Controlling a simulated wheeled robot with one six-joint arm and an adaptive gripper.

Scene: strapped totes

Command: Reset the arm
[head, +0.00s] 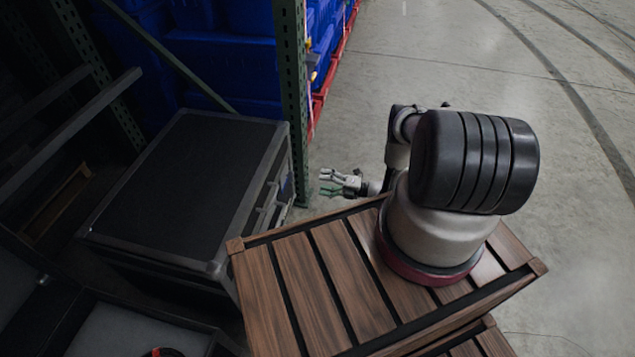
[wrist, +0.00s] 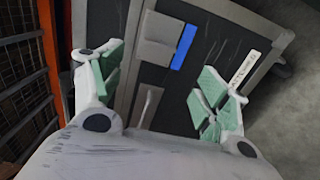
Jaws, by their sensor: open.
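My gripper (head: 331,182) is beyond the far edge of the wooden slatted platform in the head view, pointing left toward the black case. In the wrist view my gripper (wrist: 160,90) has its green-padded fingers spread wide apart with nothing between them. Behind the fingers is the side of the black case (wrist: 215,35), with metal latches and a blue patch. In the head view my arm's links show at the right, over the platform, and hide part of the floor.
The black case (head: 185,170) stands left of my gripper. A green rack post (head: 293,90) rises just behind it. Blue totes (head: 225,65) fill the rack at the back. An open dark case (head: 130,325) lies at lower left. Concrete floor (head: 450,50) is clear at upper right.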

